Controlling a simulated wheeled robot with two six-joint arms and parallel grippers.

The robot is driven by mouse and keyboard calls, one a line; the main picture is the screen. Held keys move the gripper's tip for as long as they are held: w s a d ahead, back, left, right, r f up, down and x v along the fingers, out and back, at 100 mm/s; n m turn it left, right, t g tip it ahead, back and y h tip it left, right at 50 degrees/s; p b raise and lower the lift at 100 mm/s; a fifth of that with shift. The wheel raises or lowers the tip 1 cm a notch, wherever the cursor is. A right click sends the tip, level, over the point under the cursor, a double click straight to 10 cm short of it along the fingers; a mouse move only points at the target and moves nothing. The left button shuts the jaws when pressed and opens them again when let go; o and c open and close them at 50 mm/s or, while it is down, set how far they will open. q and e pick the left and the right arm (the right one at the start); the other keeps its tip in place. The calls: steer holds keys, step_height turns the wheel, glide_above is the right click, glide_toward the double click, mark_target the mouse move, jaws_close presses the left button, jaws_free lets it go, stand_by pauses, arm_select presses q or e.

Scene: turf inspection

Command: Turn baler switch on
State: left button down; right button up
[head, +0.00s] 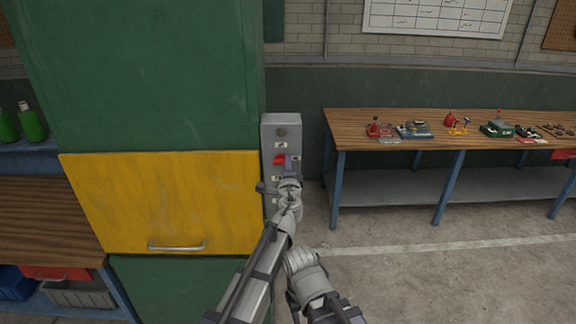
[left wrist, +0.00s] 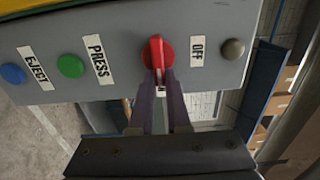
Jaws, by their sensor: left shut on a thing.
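The baler's grey control panel (head: 282,131) stands on the right side of the green and yellow baler (head: 150,70). The red switch (head: 279,160) sits in its upper part; in the left wrist view the red switch (left wrist: 158,53) is a round knob with a raised bar, beside the OFF label (left wrist: 197,51). The bar lies across the panel's length. My left gripper (head: 292,164) is at the switch, its two fingers (left wrist: 160,84) closed on the bar's near end. My right arm shows only in part, low in the head view; its fingertips are not visible.
The panel also has a dark round button (left wrist: 233,49), a green PRESS button (left wrist: 70,66) and a blue EJECT button (left wrist: 13,73). A wooden workbench (head: 400,117) with tools stands at right. Shelves with green bottles (head: 32,123) are at left. The floor before the bench is clear.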

stand_by(0.4)
arm_select(q)
steer(key=c, duration=0.9)
jaws_free()
step_height(320, 180, up, 10)
steer(key=p, duration=1)
